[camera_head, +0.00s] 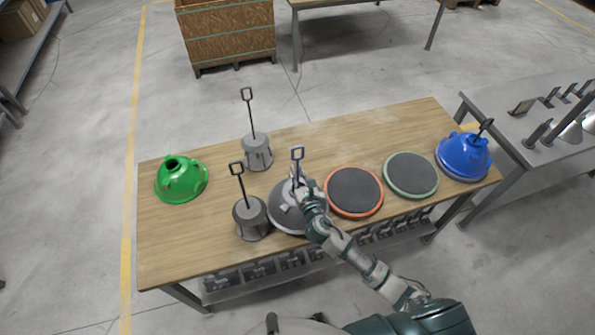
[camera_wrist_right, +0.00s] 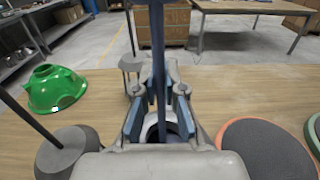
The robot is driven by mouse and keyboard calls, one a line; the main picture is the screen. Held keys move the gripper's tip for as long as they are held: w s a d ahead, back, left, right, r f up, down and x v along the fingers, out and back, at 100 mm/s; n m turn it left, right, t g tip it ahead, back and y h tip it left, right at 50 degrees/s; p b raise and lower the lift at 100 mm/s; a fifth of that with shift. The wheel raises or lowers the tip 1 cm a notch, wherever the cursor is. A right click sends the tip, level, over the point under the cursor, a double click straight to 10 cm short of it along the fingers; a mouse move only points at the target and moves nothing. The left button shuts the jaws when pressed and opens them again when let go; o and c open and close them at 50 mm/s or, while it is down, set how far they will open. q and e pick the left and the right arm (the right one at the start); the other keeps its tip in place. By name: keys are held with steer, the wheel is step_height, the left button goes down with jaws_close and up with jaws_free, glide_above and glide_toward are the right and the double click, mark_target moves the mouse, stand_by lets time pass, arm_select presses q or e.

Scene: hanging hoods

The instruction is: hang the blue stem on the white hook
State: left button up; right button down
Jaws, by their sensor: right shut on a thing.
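A dark blue stem (camera_wrist_right: 157,45) stands upright between the fingers of my right gripper (camera_wrist_right: 158,100). In the head view, the stem's top (camera_head: 297,154) ends in a rectangular loop above the gripper (camera_head: 299,188). The gripper is shut on the stem, over a grey hood (camera_head: 285,217) on the wooden table. I cannot make out a white hook in either view. My left gripper is not in view.
On the table (camera_head: 330,145) are a green hood (camera_head: 181,180), two grey weights with looped stems (camera_head: 257,152) (camera_head: 250,218), an orange-rimmed disc (camera_head: 354,190), a green-rimmed disc (camera_head: 411,174) and a blue hood (camera_head: 464,158). A metal bench (camera_head: 510,105) stands at the right.

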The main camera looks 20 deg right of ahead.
steer(key=shift+d+f+p, duration=0.1)
steer(key=shift+d+p, duration=0.2)
steer(key=shift+d, duration=0.9)
step_height(320, 180, up, 5)
steer(key=p, duration=0.4)
steer(key=shift+r, duration=0.2)
